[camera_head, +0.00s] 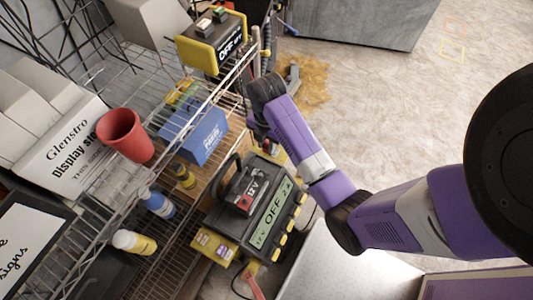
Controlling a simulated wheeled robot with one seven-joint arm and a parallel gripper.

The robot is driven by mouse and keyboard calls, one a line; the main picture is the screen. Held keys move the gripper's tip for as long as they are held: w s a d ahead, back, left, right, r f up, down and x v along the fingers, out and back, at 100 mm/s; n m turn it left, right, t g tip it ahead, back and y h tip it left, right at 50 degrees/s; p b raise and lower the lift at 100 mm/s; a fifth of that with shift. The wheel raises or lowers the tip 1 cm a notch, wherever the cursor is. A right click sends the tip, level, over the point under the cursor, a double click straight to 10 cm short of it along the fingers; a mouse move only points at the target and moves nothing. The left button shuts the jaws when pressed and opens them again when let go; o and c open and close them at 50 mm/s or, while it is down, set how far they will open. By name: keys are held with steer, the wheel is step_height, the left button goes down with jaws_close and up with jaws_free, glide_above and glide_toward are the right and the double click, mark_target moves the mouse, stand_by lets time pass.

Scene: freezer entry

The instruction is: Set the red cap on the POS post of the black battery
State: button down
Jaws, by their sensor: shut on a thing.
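My purple arm reaches in from the right, and its dark wrist bends down at the shelf's right edge. My gripper (258,129) shows only as a small dark part below that wrist. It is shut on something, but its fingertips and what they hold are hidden. No POS post can be made out. I cannot make out the red cap.
A wire shelf (95,205) fills the left side. It holds a large red cup (125,136), a blue box (197,134), white cartons (45,130), bottles (158,203) and a yellow-black "OFF" box (211,42). A grey cabinet (360,20) stands behind. The floor (400,100) at right is open.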

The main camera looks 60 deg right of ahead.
mark_target(266, 141)
step_height(266, 141, up, 5)
steer(key=shift+r, duration=0.15)
steer(key=shift+r+p, duration=1.9)
steer(key=shift+p, duration=0.45)
